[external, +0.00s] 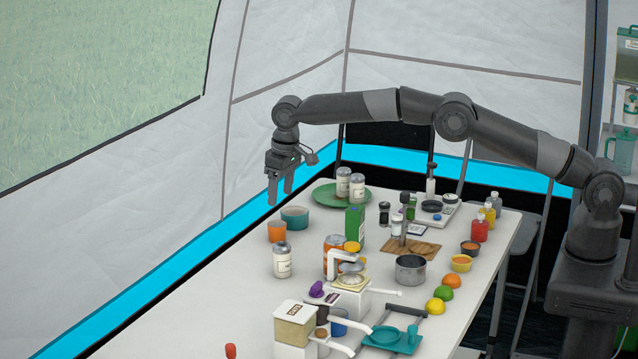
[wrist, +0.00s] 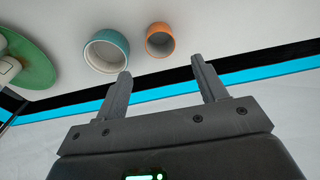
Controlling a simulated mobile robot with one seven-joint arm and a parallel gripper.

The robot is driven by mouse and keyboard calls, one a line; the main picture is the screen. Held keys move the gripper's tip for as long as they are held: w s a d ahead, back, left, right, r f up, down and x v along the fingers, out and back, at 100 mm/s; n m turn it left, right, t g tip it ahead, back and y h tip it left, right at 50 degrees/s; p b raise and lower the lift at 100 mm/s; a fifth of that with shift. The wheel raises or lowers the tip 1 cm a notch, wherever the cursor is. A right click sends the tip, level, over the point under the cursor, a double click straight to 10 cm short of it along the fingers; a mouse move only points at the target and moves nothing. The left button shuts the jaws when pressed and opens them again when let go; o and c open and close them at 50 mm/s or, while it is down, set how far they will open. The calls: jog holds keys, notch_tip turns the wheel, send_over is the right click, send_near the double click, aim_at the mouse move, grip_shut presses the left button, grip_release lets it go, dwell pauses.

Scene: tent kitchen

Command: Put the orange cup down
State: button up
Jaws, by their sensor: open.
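The orange cup (external: 277,232) stands upright on the white table (external: 215,300) near its far left edge. In the wrist view the orange cup (wrist: 160,40) is seen from above, looks empty, and lies beyond my fingertips, between their lines. My gripper (external: 280,200) hangs above the far left of the table, above the cup and apart from it, fingers pointing down. In the wrist view my gripper (wrist: 162,78) is open with nothing between the fingers.
A teal bowl (external: 295,217) stands close beside the cup, with a green plate (external: 322,195) holding jars behind it. The tent wall (external: 190,215) is close to the table's left edge.

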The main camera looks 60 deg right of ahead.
jog(key=s+d+r, duration=0.3)
jog(key=r, duration=0.4)
jog(key=s+d+r, duration=0.3)
jog(key=r, duration=0.5)
jog(key=s+d+r+t, duration=0.1)
jog(key=s+d+r, duration=0.2)
jog(key=s+r, duration=0.35)
jog(key=s+d+r+t, duration=0.1)
jog(key=s+d+r, duration=0.35)
jog(key=s, duration=0.35)
jog(key=s+d+r+t, duration=0.1)
jog(key=s+d, duration=0.1)
jog(key=s, duration=0.8)
jog(key=s+d, duration=0.2)
jog(key=s, duration=0.7)
jog(key=s+d+f, duration=0.1)
jog(key=s+f, duration=0.2)
jog(key=s, duration=0.5)
jog(key=s+d+f+t, duration=0.1)
jog(key=s+f, duration=0.3)
jog(key=s, duration=0.4)
jog(key=shift+d+f, duration=0.2)
jog(key=shift+f, duration=0.1)
